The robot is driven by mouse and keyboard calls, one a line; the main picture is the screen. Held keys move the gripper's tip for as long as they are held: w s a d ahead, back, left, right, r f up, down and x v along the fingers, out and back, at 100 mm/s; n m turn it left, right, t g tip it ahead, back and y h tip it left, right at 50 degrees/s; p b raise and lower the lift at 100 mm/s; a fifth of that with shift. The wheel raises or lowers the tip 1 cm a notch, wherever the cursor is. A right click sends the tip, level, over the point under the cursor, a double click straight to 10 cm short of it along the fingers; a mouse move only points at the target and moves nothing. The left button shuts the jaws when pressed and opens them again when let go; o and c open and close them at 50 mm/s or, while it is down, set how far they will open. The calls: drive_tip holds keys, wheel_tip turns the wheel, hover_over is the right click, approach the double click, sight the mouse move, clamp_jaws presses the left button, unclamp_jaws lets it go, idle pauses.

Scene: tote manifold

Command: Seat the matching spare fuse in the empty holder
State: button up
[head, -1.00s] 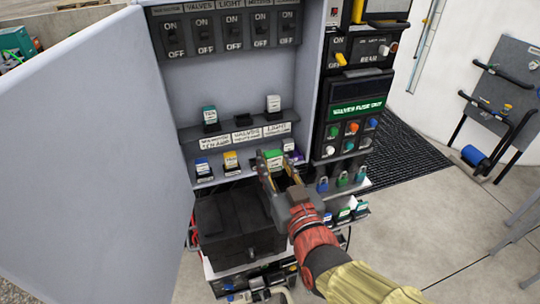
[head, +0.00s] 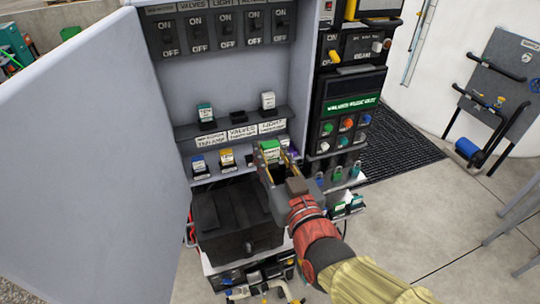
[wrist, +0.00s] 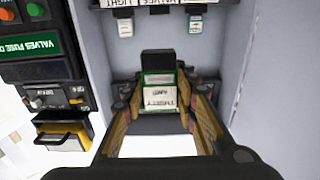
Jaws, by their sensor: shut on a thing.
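My gripper (head: 275,160) is shut on a green-topped fuse (head: 270,147) at the right part of the lower shelf. The wrist view shows this fuse (wrist: 160,98) between the fingers, its white label upside down and hard to read. I cannot tell whether it is clear of its stand. The empty holder (head: 238,118) is the black middle socket on the upper shelf, above a VALVES label. A teal-topped fuse (head: 205,112) stands left of it and a white fuse (head: 267,100) right of it.
Blue (head: 198,163), yellow (head: 227,158) and purple (head: 292,151) spares stand along the lower shelf. A row of switches (head: 226,30) is above. The open cabinet door (head: 90,150) is at left. A button panel (head: 347,125) is at right, and a black box (head: 235,215) is below.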

sight(270, 143)
drive_tip(key=shift+r+p, duration=2.05)
drive_tip(key=shift+r, duration=2.45)
